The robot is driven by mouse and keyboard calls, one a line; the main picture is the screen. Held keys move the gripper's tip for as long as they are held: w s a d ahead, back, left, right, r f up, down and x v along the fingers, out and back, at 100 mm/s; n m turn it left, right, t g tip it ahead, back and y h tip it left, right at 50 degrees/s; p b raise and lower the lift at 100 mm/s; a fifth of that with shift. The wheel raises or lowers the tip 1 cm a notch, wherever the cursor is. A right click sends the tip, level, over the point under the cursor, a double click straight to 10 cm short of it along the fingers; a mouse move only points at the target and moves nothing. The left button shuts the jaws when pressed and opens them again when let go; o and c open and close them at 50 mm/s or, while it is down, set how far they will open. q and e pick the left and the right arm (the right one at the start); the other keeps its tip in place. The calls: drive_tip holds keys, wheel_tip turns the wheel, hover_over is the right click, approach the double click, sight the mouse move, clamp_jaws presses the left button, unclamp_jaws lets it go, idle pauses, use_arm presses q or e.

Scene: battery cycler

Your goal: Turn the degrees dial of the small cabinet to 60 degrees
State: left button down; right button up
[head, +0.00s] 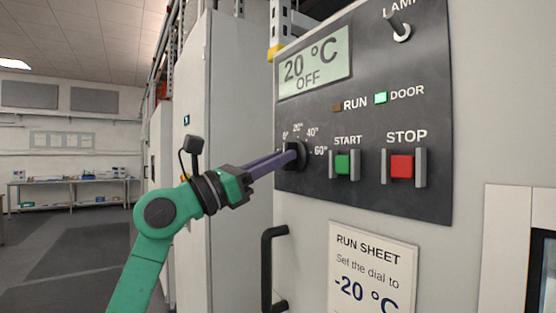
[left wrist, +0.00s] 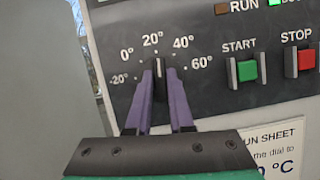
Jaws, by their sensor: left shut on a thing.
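The degrees dial (head: 300,157) is a black knob at the lower left of the cabinet's dark control panel (head: 430,80). In the left wrist view the dial (left wrist: 159,66) has a white pointer line standing upright, toward the 20° mark. Marks run from -20° to 60°, with 60° at the right. My left gripper (head: 290,153) has purple fingers shut on the dial, one on each side. The display (head: 315,67) reads 20 °C OFF. Part of the dial is hidden behind the fingers. My right gripper is not in view.
Right of the dial are a green START button (head: 342,164) and a red STOP button (head: 402,167) between grey guards. A lamp switch (head: 398,27) sits above. A black handle (head: 268,268) and a run sheet (head: 400,262) reading -20 °C are below. The green DOOR light (head: 381,98) is lit.

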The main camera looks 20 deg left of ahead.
use_arm(q)
drive_tip(key=shift+w+a+r+m+g+h+p, duration=0.2)
drive_tip(key=shift+m+g+p, duration=0.95)
drive_tip(key=shift+m, duration=2)
drive_tip(key=shift+s+d+f+m+g+h+p, duration=0.15)
drive_tip(key=shift+m+g+h+p, duration=0.4)
drive_tip(key=shift+m+g, duration=1.75)
drive_tip(key=shift+w+a+r+m+g+h+p, duration=0.15)
drive_tip(key=shift+m+g+p, duration=0.65)
drive_tip(key=shift+m, duration=3.15)
drive_tip(key=shift+s+d+t+p, duration=0.1)
drive_tip(key=shift+t+p, duration=0.25)
drive_tip(key=c, duration=0.8)
unclamp_jaws()
